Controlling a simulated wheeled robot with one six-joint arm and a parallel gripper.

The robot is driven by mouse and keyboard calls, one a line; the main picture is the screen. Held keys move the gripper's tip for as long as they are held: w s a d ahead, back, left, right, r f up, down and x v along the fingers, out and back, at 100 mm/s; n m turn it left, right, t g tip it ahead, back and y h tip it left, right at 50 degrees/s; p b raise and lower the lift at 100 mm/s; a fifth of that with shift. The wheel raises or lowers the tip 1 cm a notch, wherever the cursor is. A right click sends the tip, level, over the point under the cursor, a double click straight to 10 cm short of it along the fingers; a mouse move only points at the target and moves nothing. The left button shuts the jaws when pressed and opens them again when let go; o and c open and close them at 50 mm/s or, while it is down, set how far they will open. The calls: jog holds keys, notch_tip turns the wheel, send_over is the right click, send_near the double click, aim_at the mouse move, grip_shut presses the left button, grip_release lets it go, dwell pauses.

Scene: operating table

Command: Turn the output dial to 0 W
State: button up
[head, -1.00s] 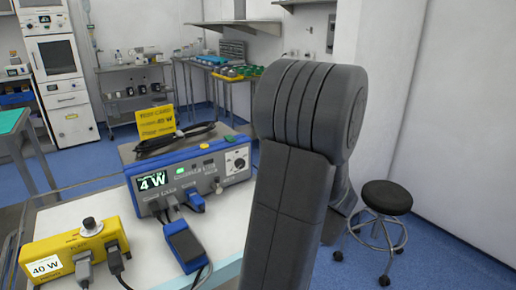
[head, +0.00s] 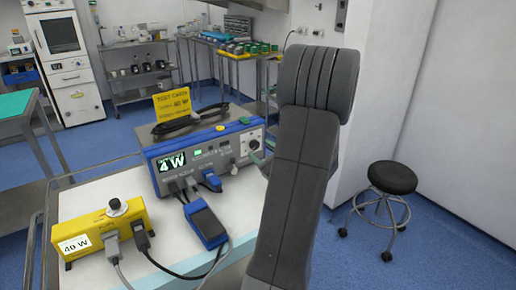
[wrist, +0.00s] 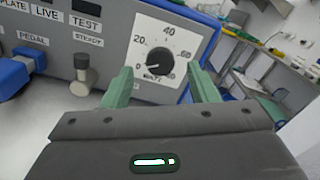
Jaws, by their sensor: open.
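The output dial (wrist: 159,61) is a black knob on a white scale plate, its pale pointer mark toward the lower left, near the low end. In the head view the dial (head: 254,144) is at the right end of the blue-and-grey generator's front (head: 205,160). The generator's green display (head: 171,162) reads 4 W. My gripper (wrist: 160,70) is open, its two green fingers either side of the dial in the wrist picture. I cannot tell whether they touch it.
A grey knob (wrist: 83,70) under the TEST label is left of the dial. A yellow box (head: 98,228) labelled 40 W and a blue pedal (head: 205,222) with cables stand on the white cart top. A stool (head: 385,200) is right.

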aim_at(254, 144)
jog(key=shift+x, duration=1.45)
jog(key=shift+c, duration=0.4)
jog(key=c, duration=0.9)
jog(key=b, duration=0.1)
jog(key=n+b, duration=0.1)
jog(key=b, duration=0.1)
jog(key=shift+f, duration=0.25)
jog(key=shift+n+b, duration=0.8)
jog(key=shift+b, duration=0.1)
jog(key=shift+r+n+b, duration=0.25)
jog(key=shift+n+b, duration=0.05)
jog(key=o, duration=1)
